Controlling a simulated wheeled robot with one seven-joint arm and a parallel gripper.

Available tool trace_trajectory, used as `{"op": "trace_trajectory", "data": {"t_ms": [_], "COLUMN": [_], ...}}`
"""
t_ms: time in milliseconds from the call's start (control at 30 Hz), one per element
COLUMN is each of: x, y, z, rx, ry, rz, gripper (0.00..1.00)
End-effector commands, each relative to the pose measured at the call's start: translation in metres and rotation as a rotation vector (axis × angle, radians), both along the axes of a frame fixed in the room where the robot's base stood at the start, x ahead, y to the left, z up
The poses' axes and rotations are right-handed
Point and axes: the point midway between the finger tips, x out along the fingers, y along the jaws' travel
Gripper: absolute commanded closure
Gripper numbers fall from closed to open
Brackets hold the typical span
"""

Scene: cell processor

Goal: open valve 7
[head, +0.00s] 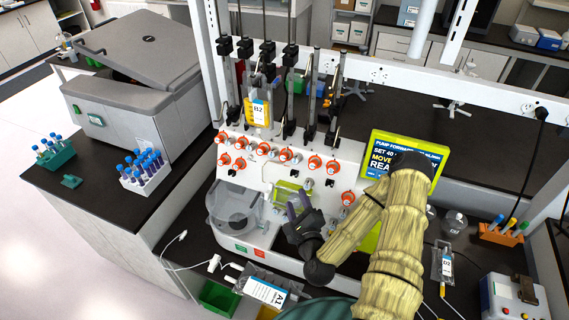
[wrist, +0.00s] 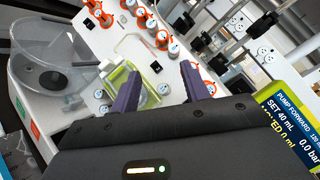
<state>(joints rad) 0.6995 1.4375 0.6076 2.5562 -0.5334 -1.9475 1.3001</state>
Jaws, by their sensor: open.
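The cell processor's white panel (head: 262,180) carries several orange-and-white valves, including one at the upper left (head: 221,137), one mid-row (head: 285,155) and one at the lower right (head: 348,198). Their numbers are too small to read, so I cannot tell which is valve 7. My gripper (head: 299,207) is in front of the panel, below the valve row. In the wrist view my gripper (wrist: 160,85) has its two purple fingers apart with nothing held between them. Beyond the fingertips are an orange valve (wrist: 162,40) and several others. My arm hides part of the panel's right side.
A clear round chamber (head: 234,207) stands at the panel's left. A pump screen (head: 380,150) is close to my arm on the right. A grey centrifuge (head: 140,75) stands left.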

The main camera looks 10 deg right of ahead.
Motion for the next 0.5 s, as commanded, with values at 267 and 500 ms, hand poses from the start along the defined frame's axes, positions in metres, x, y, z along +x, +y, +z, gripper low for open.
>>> {"op": "trace_trajectory", "data": {"t_ms": [267, 500], "x": [0.013, 0.024], "y": [0.001, 0.001], "z": [-0.003, 0.002], "rx": [-0.008, -0.003], "ry": [0.002, -0.014], "rz": [0.005, -0.003], "gripper": [0.54, 0.54]}}
